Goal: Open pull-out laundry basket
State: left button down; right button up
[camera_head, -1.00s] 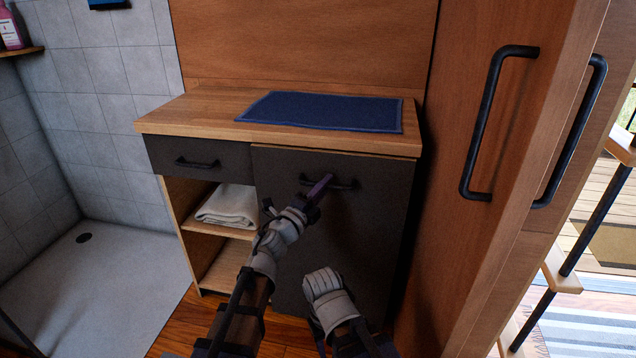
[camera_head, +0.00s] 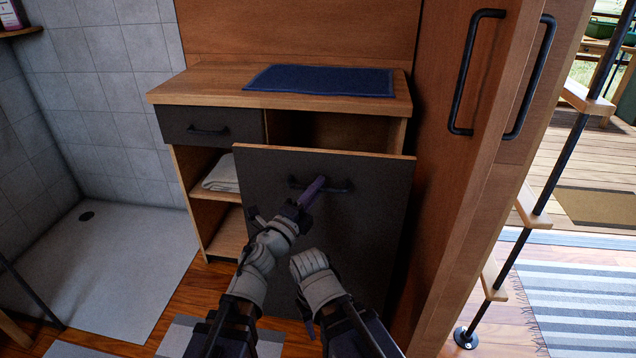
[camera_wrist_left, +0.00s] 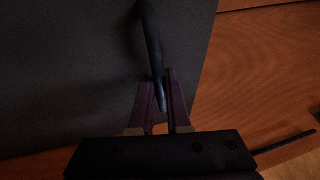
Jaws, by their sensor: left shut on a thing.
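The pull-out laundry basket has a dark grey front (camera_head: 370,235) with a wooden top edge, standing out from the wooden cabinet, partly open. A gap shows behind it under the countertop. In the left wrist view the handle (camera_wrist_left: 152,45) runs between the two purplish fingers (camera_wrist_left: 161,100). My right arm (camera_head: 318,280) is low in front of the panel; its fingertips are hidden. The inside of the basket is hidden behind the front.
A small drawer (camera_head: 208,127) is shut at left, above open shelves with a folded white towel (camera_head: 222,175). A blue mat (camera_head: 320,80) lies on the countertop. A tall wooden door with black handles (camera_head: 470,70) stands close on the right.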

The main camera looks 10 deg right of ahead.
pick_arm(q)
jog(key=shift+s+a, duration=0.15)
jog(key=shift+s, duration=0.35)
jog(key=c, duration=0.9)
grip_release()
jog(key=shift+r, duration=0.1)
